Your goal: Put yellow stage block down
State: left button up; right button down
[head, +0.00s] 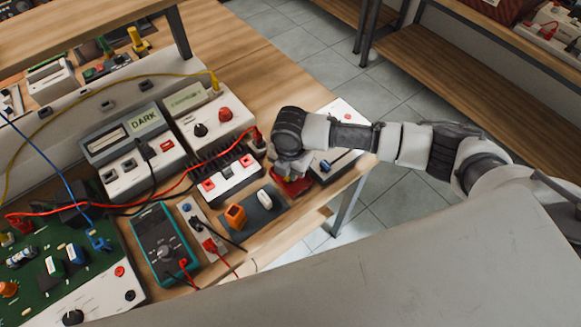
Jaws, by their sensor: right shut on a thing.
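My right arm comes in from the right, and its gripper (289,168) points down over the right end of the bench. Its wrist hides most of the fingers. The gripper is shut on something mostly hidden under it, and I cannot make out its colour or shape. A red piece (292,187) shows just below the wrist; I cannot tell if it is held or lies on the bench. No yellow block shows clearly in the gripper. A yellow upright piece (138,39) stands at the back left, away from the gripper. My left gripper is not in view.
A white and dark module (336,163) stands close right of the gripper. A dark plate (257,213) with an orange block (236,216) lies in front. A teal meter (164,246) and a green circuit board (60,264) are left. Red, blue and yellow cables cross the bench (262,80).

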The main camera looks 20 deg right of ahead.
jog(key=shift+f, duration=0.2)
jog(key=c, duration=1.1)
grip_release()
jog(key=shift+f, duration=0.1)
notch_tip(320, 180, up, 12)
jog(key=shift+r+b, duration=0.15)
jog(key=shift+b, duration=0.6)
